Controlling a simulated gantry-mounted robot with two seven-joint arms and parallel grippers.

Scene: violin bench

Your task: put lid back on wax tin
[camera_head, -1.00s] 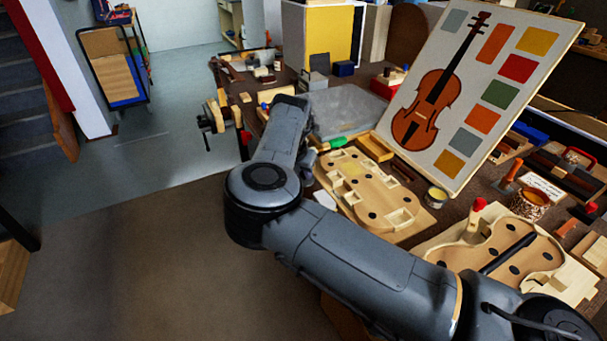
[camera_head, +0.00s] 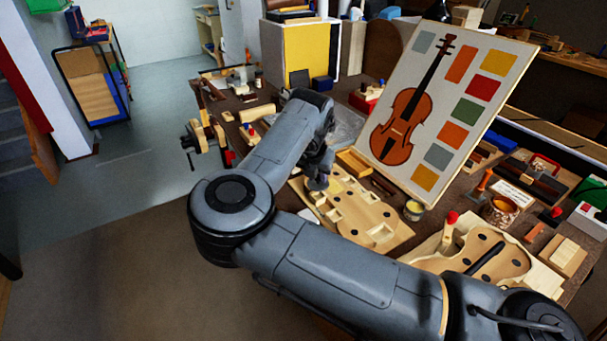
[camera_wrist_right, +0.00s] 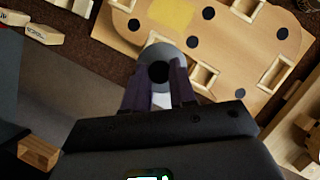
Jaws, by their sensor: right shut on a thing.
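The open wax tin (camera_head: 414,210), a small round tin with a yellowish top, stands upright near the foot of the violin picture board in the head view. My right gripper (camera_head: 318,182) is well to its left, at the far-left end of the pale wooden violin-shaped form. In the right wrist view, my right gripper (camera_wrist_right: 159,88) is shut on a round grey piece with a dark centre, seemingly the lid (camera_wrist_right: 158,52). The fingers and the head view hide part of it. My left gripper is not in view.
The pale wooden form (camera_head: 385,236), with pockets and dark holes, lies between my gripper and the tin. The picture board (camera_head: 470,62) leans behind the tin. A wooden tray (camera_head: 354,163) sits left of it. A patterned pot (camera_head: 500,211) stands right of the tin.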

